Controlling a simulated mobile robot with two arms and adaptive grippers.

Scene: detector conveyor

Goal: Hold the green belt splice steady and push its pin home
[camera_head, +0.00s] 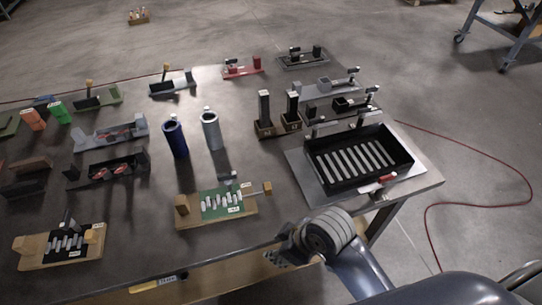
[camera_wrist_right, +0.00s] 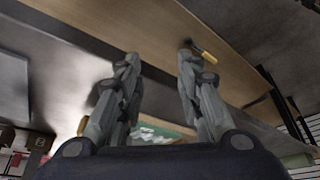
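The green belt splice (camera_head: 222,203) lies on a tan wooden base near the front edge of the table in the head view. Pale interlocking teeth run across its middle. My right gripper (camera_wrist_right: 158,57) is open and empty in the right wrist view. A green patch (camera_wrist_right: 165,130) shows between its fingers, possibly the splice. In the head view my right arm is at the table's front edge, right of the splice. My left gripper is not in view.
A black-and-white splice (camera_head: 66,243) sits on a wooden base at front left. A blue cylinder (camera_head: 175,139) and a grey cylinder (camera_head: 211,131) stand behind the green splice. A black slatted tray (camera_head: 408,160) is at right. The table in front of the green splice is clear.

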